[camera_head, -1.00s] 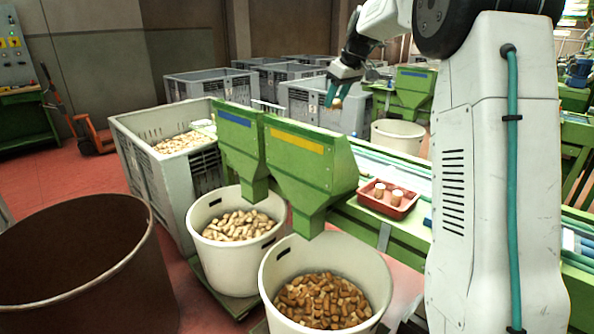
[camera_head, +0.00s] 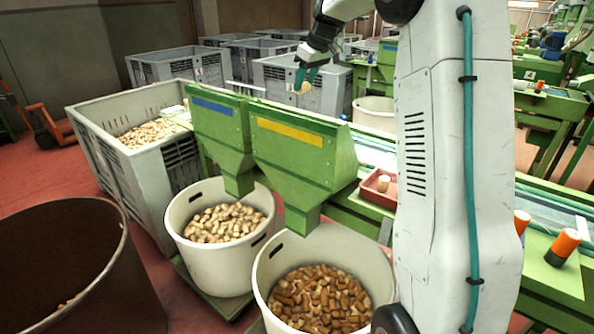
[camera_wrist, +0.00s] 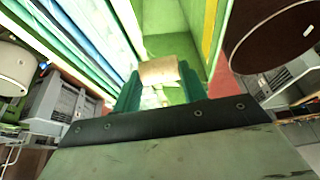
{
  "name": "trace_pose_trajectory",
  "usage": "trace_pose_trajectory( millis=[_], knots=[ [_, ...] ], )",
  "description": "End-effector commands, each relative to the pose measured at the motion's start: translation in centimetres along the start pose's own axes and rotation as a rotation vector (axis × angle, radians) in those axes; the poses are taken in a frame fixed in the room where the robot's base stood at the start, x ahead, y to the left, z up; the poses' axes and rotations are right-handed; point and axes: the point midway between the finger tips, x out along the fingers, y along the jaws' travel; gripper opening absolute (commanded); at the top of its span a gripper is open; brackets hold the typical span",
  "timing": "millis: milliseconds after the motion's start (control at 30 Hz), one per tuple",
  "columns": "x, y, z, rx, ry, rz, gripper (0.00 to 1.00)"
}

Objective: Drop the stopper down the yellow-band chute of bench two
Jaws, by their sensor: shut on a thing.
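My gripper (camera_head: 306,79) is shut on a light cork stopper (camera_head: 302,89), held in the air above and behind the yellow-band chute (camera_head: 285,160) in the head view. In the wrist view the stopper (camera_wrist: 160,71) lies crosswise between the teal fingertips, with green chute walls (camera_wrist: 166,45) beyond it and a yellow strip (camera_wrist: 209,28) to its right. The chute is a green hopper with a yellow band (camera_head: 290,132) on its front. Its spout hangs over a white tub (camera_head: 262,262) of brown corks. No bench number is readable in these views.
A blue-band chute (camera_head: 218,128) stands directly left, over a tub (camera_head: 182,238) of pale corks. A red tray (camera_head: 371,193) with a stopper sits on the bench to the right, partly behind my arm. A large brown bin (camera_head: 125,285) stands front left.

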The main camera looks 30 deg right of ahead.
Motion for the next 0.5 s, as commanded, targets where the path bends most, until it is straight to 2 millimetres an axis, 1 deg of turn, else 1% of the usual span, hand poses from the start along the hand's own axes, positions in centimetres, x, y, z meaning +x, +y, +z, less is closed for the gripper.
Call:
trace_pose_trajectory(
  millis=[33, 200, 333, 500],
  knots=[
    [0.6, 0.0, 0.3, 0.001, -0.002, -0.001, 0.21],
    [2.1, -0.1, 0.8, -0.001, -0.001, -0.001, 0.21],
    [2.7, -0.2, 1.0, -0.003, 0.000, 0.000, 0.21],
    [2.9, -0.2, 1.0, -0.004, 0.000, 0.000, 0.21]
  ],
)
